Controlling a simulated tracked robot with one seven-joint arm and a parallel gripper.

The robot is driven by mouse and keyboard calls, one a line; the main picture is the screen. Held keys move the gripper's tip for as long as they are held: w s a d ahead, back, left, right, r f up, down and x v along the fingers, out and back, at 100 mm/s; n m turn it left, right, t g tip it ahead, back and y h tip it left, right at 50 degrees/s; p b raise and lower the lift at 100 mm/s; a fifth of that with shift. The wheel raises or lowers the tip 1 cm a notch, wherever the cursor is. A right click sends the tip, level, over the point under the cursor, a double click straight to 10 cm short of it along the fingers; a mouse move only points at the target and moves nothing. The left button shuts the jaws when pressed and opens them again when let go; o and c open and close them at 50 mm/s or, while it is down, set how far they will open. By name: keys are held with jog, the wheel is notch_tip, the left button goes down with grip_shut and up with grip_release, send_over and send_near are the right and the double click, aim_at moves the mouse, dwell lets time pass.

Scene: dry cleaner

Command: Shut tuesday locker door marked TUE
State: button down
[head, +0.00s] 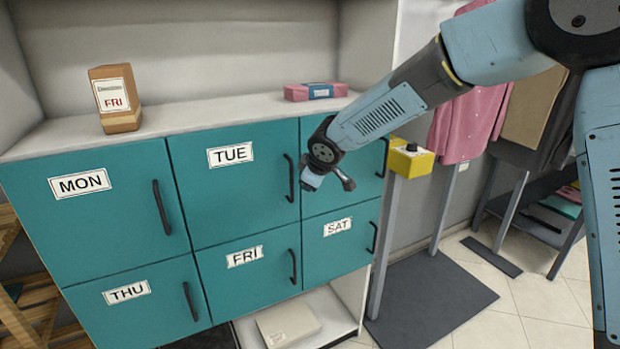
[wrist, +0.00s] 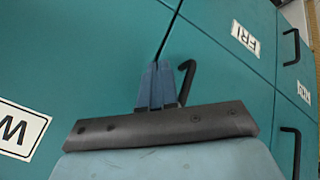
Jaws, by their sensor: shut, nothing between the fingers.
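The TUE locker door (head: 205,195) is teal with a white label (head: 230,154) and a dark bar handle (head: 290,178) at its right edge. It looks about flush with the doors beside it; any small gap is hard to tell. My gripper (head: 308,186) is just right of that handle, in front of the seam towards the door on the right. In the wrist view my gripper's blue fingers (wrist: 158,68) are together and empty, near a seam and beside a dark handle (wrist: 187,80). Whether they touch the door cannot be told.
Doors MON (head: 110,220), THU (head: 140,310), FRI (head: 235,285) and SAT (head: 335,260) look shut. My arm partly covers the upper right door. A yellow box (head: 411,160) on a post is at right.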

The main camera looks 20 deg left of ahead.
jog(key=s+d+r, duration=0.2)
jog(key=d+r, duration=0.6)
jog(key=d, duration=0.1)
jog(key=shift+s, duration=0.2)
dwell(0.3)
jog(key=s+d+r+m+t+h, duration=0.1)
jog(key=s+d+r+m+h, duration=0.15)
jog(key=d, duration=0.75)
jog(key=s+d+r+m+h, duration=0.15)
jog(key=d+m, duration=0.25)
jog(key=d, duration=0.5)
jog(key=s+d+r+m+t+h, duration=0.1)
jog(key=d+r+m, duration=0.2)
jog(key=d, duration=0.7)
jog(key=s+d+m+g, duration=0.1)
jog(key=s+d+m, duration=0.8)
jog(key=s+d, duration=0.8)
jog(key=shift+s+f, duration=0.4)
jog(key=shift+s, duration=0.2)
